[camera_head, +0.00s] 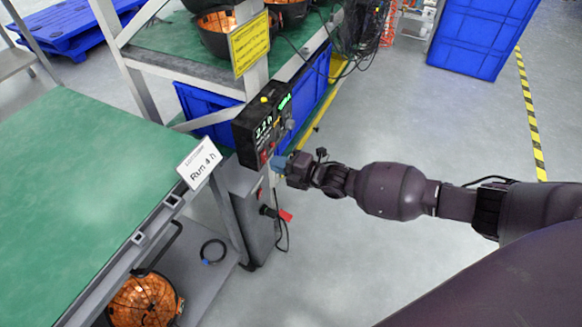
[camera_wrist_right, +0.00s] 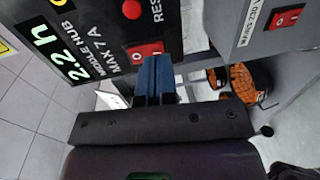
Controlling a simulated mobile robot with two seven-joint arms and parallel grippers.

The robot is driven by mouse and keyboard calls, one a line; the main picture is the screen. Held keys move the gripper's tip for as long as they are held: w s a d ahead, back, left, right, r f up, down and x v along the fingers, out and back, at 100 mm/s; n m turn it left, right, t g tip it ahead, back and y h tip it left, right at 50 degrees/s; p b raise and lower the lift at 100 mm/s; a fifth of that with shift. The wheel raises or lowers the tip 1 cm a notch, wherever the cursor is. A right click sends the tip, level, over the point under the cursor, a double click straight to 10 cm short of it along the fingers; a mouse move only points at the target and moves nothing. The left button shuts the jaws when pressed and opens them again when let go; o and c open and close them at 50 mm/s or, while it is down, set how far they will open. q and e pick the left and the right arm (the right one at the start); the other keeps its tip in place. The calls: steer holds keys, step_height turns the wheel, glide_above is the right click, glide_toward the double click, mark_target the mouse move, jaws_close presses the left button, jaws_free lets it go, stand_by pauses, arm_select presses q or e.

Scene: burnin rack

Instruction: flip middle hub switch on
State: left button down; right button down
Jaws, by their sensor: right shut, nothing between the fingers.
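My right gripper (camera_head: 280,163) is shut and empty, with blue fingertips close to the hub's lower front. In the wrist view the fingertips (camera_wrist_right: 155,73) overlap the switch; I cannot tell whether they touch it. My left gripper is not in view.
A "Run 4 h" sign (camera_head: 199,162) stands at the green table (camera_head: 90,165). The floor right of the rack is clear.

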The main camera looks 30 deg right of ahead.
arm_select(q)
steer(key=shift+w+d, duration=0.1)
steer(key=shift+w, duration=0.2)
arm_select(e)
steer(key=shift+w+a, duration=0.4)
steer(key=shift+w, duration=0.15)
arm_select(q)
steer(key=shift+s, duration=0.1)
arm_select(e)
steer(key=shift+f, duration=0.1)
